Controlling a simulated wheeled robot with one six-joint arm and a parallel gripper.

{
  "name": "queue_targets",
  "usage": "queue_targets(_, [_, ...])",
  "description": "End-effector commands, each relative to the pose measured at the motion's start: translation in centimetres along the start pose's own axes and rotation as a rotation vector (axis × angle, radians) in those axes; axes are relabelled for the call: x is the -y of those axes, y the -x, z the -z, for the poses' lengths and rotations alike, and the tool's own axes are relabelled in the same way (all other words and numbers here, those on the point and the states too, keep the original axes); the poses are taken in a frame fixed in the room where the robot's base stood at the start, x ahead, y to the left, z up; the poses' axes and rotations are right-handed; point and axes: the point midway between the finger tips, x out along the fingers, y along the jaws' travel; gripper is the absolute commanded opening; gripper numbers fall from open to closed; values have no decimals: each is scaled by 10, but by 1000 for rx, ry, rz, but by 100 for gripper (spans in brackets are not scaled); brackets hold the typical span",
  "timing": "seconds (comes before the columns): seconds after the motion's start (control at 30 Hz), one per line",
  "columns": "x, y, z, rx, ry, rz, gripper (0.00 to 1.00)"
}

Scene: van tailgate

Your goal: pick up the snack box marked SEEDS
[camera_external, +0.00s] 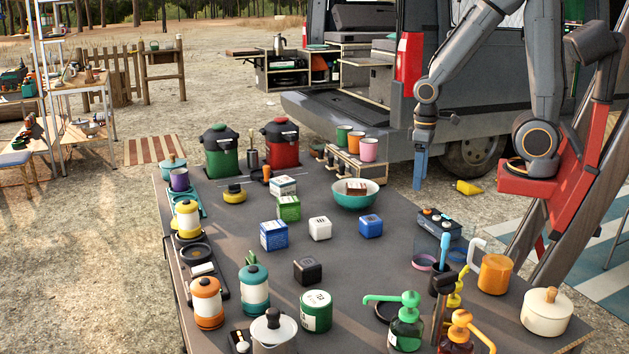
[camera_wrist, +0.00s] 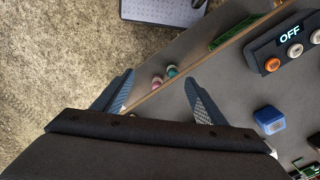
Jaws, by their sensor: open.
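Several small boxes stand on the dark table, and their labels are too small to read, so I cannot tell which is marked SEEDS. A small brown box (camera_external: 356,188) sits in a teal bowl (camera_external: 354,201). My gripper (camera_external: 420,182) hangs pointing down beyond the table's far right edge, right of the bowl and apart from every box. In the wrist view my gripper (camera_wrist: 159,78) is open, with nothing between its fingers.
White (camera_external: 319,229), blue (camera_external: 370,226) and black (camera_external: 307,271) cubes stand mid-table. Canisters (camera_external: 206,302) and pump bottles (camera_external: 406,325) crowd the front. Coloured cups (camera_external: 368,149) stand at the back near the van. A dark panel reading OFF (camera_wrist: 290,45) shows in the wrist view.

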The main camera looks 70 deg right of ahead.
Motion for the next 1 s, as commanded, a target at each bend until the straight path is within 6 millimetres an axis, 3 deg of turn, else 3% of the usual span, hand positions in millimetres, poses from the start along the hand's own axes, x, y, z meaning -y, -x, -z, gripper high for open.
queue_targets(0.57, [0,92,2,-6,0,0,66])
queue_targets(1.0, [24,114,60,3,-129,0,66])
